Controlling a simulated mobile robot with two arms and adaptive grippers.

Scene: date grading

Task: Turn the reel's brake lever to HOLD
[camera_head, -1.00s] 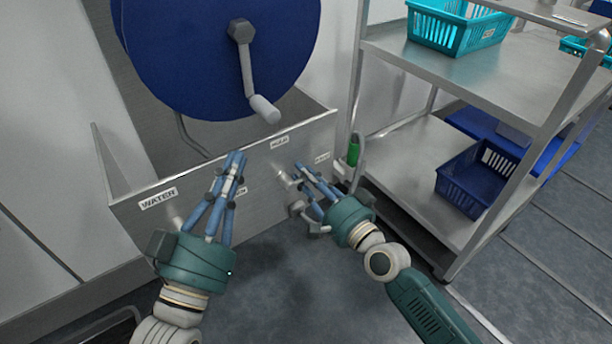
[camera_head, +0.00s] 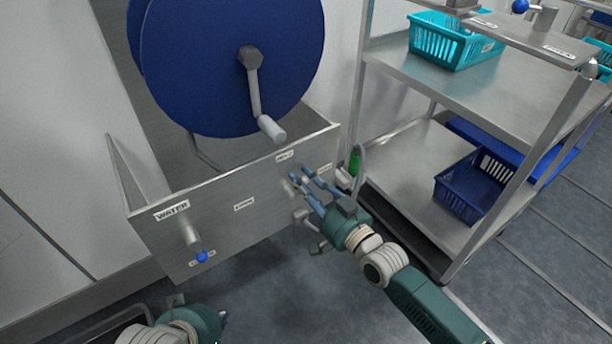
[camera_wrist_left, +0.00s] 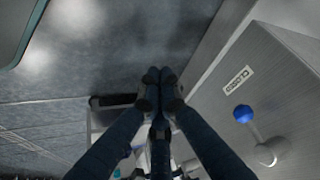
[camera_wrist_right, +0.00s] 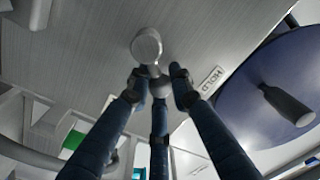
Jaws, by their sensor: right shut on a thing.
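The reel (camera_head: 215,70) is a large blue disc with a grey crank, above a metal panel (camera_head: 245,225). My right gripper (camera_head: 303,178) is at the right part of the panel, just below the HOLD label (camera_head: 285,156). In the right wrist view its fingers are closed around the grey round-ended brake lever (camera_wrist_right: 147,46), with the HOLD label (camera_wrist_right: 211,80) just right of them. The fingers hide part of the lever, so I cannot tell its exact angle. My left gripper (camera_wrist_left: 160,78) has its fingers together, empty; its fingers are hardly visible in the head view.
A WATER valve with a blue knob (camera_head: 201,257) sticks out at the panel's left. A green-bodied item (camera_head: 355,160) is just right of the panel. A metal shelf rack (camera_head: 425,205) with a turquoise basket (camera_head: 450,42) and a dark blue crate (camera_head: 472,188) stands at right.

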